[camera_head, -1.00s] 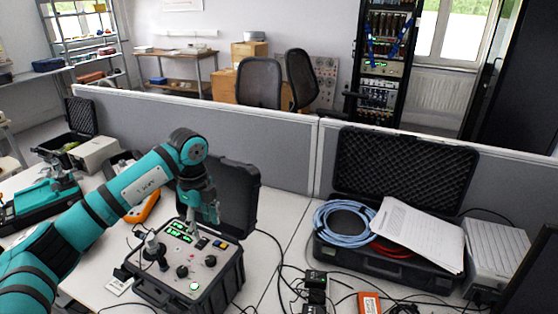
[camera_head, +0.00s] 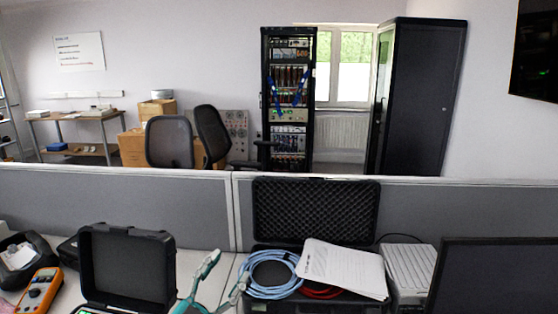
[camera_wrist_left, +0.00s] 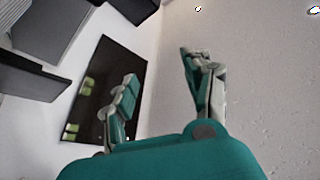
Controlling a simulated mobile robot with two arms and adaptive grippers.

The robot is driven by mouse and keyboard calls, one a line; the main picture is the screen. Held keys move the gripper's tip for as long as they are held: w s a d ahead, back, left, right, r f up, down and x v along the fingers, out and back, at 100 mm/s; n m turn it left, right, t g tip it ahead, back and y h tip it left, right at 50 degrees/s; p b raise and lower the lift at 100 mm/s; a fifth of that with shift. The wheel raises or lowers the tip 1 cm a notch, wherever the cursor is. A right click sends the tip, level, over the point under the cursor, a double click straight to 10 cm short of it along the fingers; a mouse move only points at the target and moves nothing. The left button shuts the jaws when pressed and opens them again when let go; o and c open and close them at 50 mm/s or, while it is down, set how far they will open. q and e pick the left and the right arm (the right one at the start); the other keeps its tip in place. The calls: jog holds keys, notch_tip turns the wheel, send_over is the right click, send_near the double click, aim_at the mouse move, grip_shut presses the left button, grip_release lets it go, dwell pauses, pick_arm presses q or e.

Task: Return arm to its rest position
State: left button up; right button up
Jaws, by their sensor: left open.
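My left gripper (camera_head: 225,272) shows at the bottom middle of the head view, its teal and grey fingers pointing up and spread apart. It is open and empty, in front of the desk between the black case lid and the case with cables. In the left wrist view the same gripper (camera_wrist_left: 158,75) has its fingers wide apart, with only wall and a dark screen (camera_wrist_left: 105,95) behind them. The rest of my left arm is below the head view's edge. My right gripper is not in view.
The open black case (camera_head: 128,265) stands left of the gripper, its panel mostly cut off. A case with blue cable (camera_head: 268,275) and papers (camera_head: 343,268) is to the right. A grey divider (camera_head: 130,200) runs behind. A dark monitor (camera_head: 495,275) is at lower right.

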pick_arm(q)
jog(key=s+a+f+n+g+y, duration=0.35)
jog(key=a+f+n+y, duration=0.2)
jog(key=f, duration=0.35)
jog(key=s+a+f+n+g+y, duration=0.3)
jog(key=s+a+f+n+y, duration=0.3)
jog(key=f, duration=0.3)
jog(key=s+d+f+m+g, duration=0.1)
jog(key=s+f+g, duration=0.4)
jog(key=s, duration=0.4)
jog(key=s+f+m+g, duration=0.1)
jog(key=s+f+g, duration=0.35)
jog(key=s, duration=0.55)
notch_tip(320, 180, down, 26)
jog(key=s+a+f+g, duration=0.2)
jog(key=s+f, duration=1.4)
jog(key=s, duration=0.1)
jog(key=shift+s+a+f, duration=0.3)
jog(key=shift+a+f, duration=0.05)
